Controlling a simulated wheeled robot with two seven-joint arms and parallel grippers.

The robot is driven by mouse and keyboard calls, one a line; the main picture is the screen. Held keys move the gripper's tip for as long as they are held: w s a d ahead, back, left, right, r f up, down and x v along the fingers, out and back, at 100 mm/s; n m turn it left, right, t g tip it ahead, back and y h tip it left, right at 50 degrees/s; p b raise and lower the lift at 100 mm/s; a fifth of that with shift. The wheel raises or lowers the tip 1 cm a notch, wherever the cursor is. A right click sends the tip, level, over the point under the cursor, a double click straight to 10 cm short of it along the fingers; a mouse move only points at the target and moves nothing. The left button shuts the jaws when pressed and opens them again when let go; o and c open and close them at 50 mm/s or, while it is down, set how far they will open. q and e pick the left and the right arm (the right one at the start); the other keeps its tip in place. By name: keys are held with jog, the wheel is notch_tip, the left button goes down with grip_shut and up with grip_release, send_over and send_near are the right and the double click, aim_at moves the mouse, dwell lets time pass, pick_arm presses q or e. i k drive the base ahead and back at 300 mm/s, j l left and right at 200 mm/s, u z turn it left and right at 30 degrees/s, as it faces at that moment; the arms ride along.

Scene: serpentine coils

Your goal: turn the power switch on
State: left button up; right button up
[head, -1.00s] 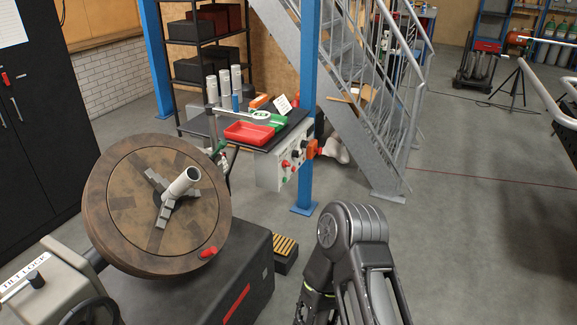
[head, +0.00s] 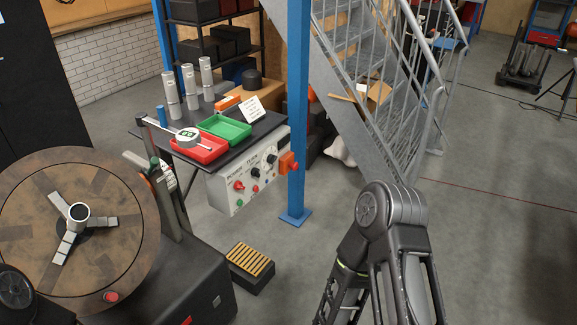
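A pale grey control panel (head: 250,172) hangs under the front edge of a dark bench in the head view. Its face carries a red knob (head: 239,186) on the left, dark knobs (head: 271,158) to the right and several small coloured buttons or lights. Lettering along its upper edge seems to begin with "POWER", but is too small to read surely. I cannot tell the power switch's position. My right arm rises at the lower right, apart from the panel. A dark joint of my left arm shows at the lower left. Neither gripper shows.
A round wooden turntable (head: 120,235) stands at the left. A yellow-slatted pedal (head: 250,262) lies on the floor below. Open floor lies right of the post.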

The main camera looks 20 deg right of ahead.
aim_at(238, 185)
jog(key=i+l, duration=0.1)
jog(key=l, duration=0.3)
jog(key=i+l, duration=0.1)
jog(key=l, duration=0.3)
jog(key=i+l, duration=0.15)
jog(key=l, duration=0.25)
jog(key=i+l, duration=0.1)
jog(key=l, duration=0.3)
jog(key=i+l, duration=0.1)
jog(key=l, duration=0.3)
jog(key=i+l, duration=0.1)
jog(key=l, duration=0.3)
jog(key=i+l, duration=0.1)
jog(key=l, duration=0.3)
jog(key=i+l, duration=0.1)
jog(key=l, duration=0.3)
